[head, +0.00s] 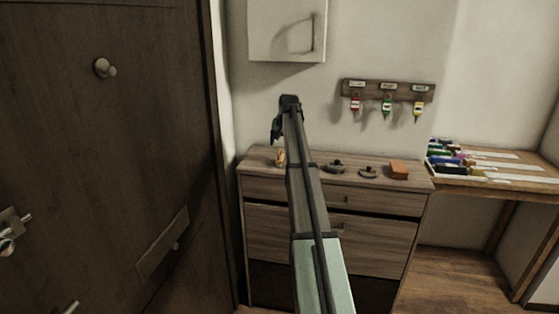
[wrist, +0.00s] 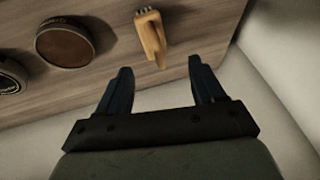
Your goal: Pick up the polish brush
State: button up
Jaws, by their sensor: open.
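A small tan wooden piece that looks like the polish brush (wrist: 150,38) lies on the cabinet top. It has a pale end and a narrower end pointing toward my gripper. In the head view the tan brush (head: 280,157) is at the left end of the cabinet top, partly hidden by my arm. My gripper (wrist: 160,67) is open and empty, its two dark fingers spread. In the wrist view the brush's narrow end lies just beyond the gap between the fingertips. In the head view my gripper (head: 276,131) hangs above the brush, apart from it.
A round brown tin (wrist: 65,43) and a dark round item (wrist: 10,73) lie beside the brush. An orange-brown block (head: 398,170) sits at the cabinet's right. The wooden cabinet (head: 262,224) stands against the wall; a door (head: 105,160) is left. Keys hang on a rack (head: 388,90).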

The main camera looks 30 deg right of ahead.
aim_at(279, 157)
jog(key=shift+s+x, duration=0.2)
jog(key=shift+x, duration=1.55)
jog(key=shift+s+x, duration=0.25)
jog(key=shift+x, duration=1.55)
jog(key=shift+f, duration=0.2)
jog(key=shift+c, duration=0.4)
jog(key=c, duration=1.1)
